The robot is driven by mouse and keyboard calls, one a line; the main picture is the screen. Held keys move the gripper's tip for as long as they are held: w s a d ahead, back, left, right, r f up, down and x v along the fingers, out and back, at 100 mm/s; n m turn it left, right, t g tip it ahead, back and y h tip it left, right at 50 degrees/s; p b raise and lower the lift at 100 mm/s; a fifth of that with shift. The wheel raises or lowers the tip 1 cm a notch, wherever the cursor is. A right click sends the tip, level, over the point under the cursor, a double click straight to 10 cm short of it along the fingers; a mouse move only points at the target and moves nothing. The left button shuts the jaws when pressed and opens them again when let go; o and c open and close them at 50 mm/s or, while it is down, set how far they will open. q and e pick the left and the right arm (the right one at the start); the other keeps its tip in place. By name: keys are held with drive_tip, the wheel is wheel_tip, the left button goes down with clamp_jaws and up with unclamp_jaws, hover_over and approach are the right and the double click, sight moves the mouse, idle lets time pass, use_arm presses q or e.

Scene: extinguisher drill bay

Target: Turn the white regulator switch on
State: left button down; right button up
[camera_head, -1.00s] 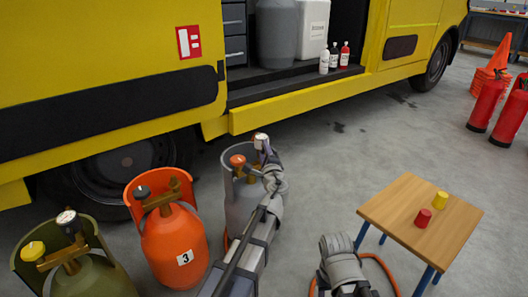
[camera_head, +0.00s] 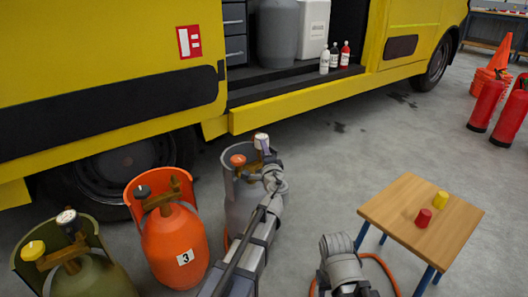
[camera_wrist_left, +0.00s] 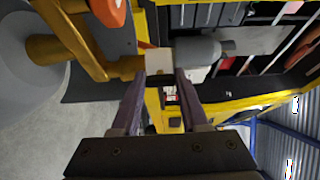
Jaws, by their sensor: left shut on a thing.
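The grey gas cylinder (camera_head: 241,205) stands upright on the floor in the head view, with an orange valve knob (camera_head: 238,160) on top. My left gripper (camera_head: 268,166) is at this regulator. In the left wrist view its two fingers (camera_wrist_left: 160,76) are shut on the white switch (camera_wrist_left: 159,61), a small pale block between the tips. The switch is largely hidden in the head view. My right gripper is not in view; only part of my right arm shows.
An orange cylinder marked 3 (camera_head: 175,245) and an olive cylinder (camera_head: 90,275) stand to the left. A wooden table (camera_head: 400,205) with a red and a yellow cup is at the right. The yellow truck (camera_head: 110,60) is behind. Orange hoses lie on the floor.

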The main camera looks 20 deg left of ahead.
use_arm(q)
drive_tip(key=shift+c, duration=2)
unclamp_jaws()
drive_tip(key=shift+s+d, duration=0.1)
drive_tip(key=v, duration=0.7)
drive_tip(key=shift+s, duration=0.2)
drive_tip(key=shift+d, duration=0.15)
